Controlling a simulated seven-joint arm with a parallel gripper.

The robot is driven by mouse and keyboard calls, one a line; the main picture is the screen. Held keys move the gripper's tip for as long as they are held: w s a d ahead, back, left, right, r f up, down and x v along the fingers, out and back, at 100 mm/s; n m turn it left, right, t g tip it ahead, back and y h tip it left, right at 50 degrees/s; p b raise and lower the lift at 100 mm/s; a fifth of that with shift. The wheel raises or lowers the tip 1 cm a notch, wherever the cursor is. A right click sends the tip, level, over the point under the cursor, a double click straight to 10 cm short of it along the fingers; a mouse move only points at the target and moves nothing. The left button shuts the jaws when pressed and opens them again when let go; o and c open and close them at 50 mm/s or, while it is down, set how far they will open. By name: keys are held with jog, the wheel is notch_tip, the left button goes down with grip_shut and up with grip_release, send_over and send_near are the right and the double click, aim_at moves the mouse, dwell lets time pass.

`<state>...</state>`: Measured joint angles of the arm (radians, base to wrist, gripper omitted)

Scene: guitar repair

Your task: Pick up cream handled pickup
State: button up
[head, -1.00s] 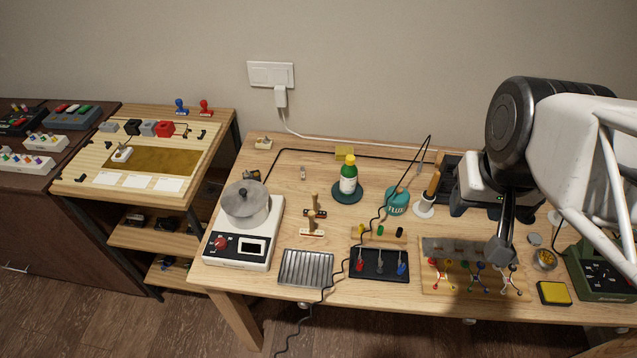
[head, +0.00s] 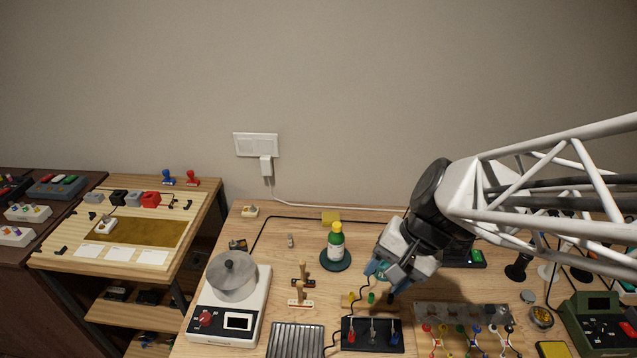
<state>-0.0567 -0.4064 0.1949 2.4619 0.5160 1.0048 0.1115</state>
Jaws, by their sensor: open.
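The cream handled pickup (head: 301,303) appears to be the light bar with an upright wooden handle, standing on the wooden workbench between the scale and the green bottle's coaster. A similar dark handled pickup (head: 310,283) stands just behind it, and their handles partly overlap in the view. My gripper (head: 380,282) is open, pointing down over the bench to the right of both pickups and clear of them.
The scale with a metal pot (head: 232,275) stands left of the pickups. A green bottle (head: 335,243) stands behind right. A ribbed metal tray (head: 296,340) and a black tray with coloured items (head: 372,336) lie in front. A dark cable runs near my gripper.

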jog(key=w+a+f+m+g+y, duration=0.1)
jog(key=w+a+f+m+y, duration=0.45)
jog(key=a+f, duration=0.3)
jog(key=m+t+y, duration=0.2)
jog(key=m+y, duration=0.1)
jog(key=m, duration=0.5)
send_over(294, 302)
jog(key=d, duration=0.3)
jog(key=shift+f, duration=5.1)
jog(key=shift+f, duration=0.15)
jog(key=shift+f, duration=1.8)
jog(key=shift+f, duration=1.45)
jog(key=shift+x, duration=1.6)
